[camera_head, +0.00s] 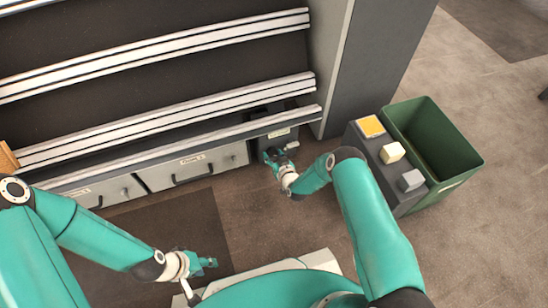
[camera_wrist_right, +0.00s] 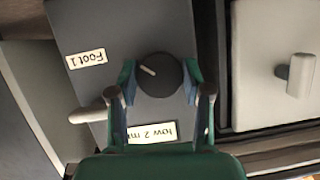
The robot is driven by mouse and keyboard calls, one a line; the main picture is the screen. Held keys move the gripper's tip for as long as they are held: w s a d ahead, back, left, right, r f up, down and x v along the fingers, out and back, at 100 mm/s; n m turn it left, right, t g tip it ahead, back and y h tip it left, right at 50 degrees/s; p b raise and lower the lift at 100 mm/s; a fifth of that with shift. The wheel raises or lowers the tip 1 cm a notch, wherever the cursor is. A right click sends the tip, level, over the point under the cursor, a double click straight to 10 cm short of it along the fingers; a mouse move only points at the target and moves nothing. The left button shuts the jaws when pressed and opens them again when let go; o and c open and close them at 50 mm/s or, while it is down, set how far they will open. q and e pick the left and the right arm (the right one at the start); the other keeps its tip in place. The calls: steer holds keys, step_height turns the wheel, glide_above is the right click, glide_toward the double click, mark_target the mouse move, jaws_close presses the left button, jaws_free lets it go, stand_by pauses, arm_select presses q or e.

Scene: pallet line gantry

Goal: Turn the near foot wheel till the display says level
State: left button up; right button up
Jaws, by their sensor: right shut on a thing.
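The near foot wheel is a dark round knob (camera_wrist_right: 160,76) with a pale pointer line, on a grey housing (camera_wrist_right: 90,30) labelled "Foot 1". The pointer line points to the upper left in the right wrist view. My right gripper (camera_wrist_right: 158,92) is shut on the knob, one finger on each side. The pale display (camera_wrist_right: 154,133) below the knob reads "low 2 m"; my gripper hides part of it. In the head view my right gripper (camera_head: 274,156) is at the housing by the rack's lower right end. My left gripper (camera_head: 207,263) hangs over the floor, away from the wheel; its jaw state is unclear.
A pale rounded peg (camera_wrist_right: 88,112) sticks out beside the knob. Drawers (camera_head: 190,166) with dark handles line the rack's foot. To the right stand a grey box (camera_head: 397,198) with yellow, cream and grey blocks on top and a green bin (camera_head: 468,160). The floor between is clear.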

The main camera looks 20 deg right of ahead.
steer(key=m+y, duration=0.1)
steer(key=m, duration=0.2)
steer(key=m+t+y+b, duration=0.1)
steer(key=m+y, duration=0.1)
steer(key=m, duration=0.1)
steer(key=m+y+b, duration=0.1)
steer(key=m+y, duration=0.1)
steer(key=m, duration=0.1)
steer(key=shift+d+f+m+t, duration=0.25)
steer(key=shift+d+m+t, duration=0.1)
steer(key=shift+m+t, duration=0.05)
stand_by(0.6)
steer(key=o, duration=1)
steer(key=shift+c, duration=0.2)
steer(key=shift+o, duration=1)
steer(key=shift+a+y, duration=0.1)
steer(key=shift+y, duration=0.3)
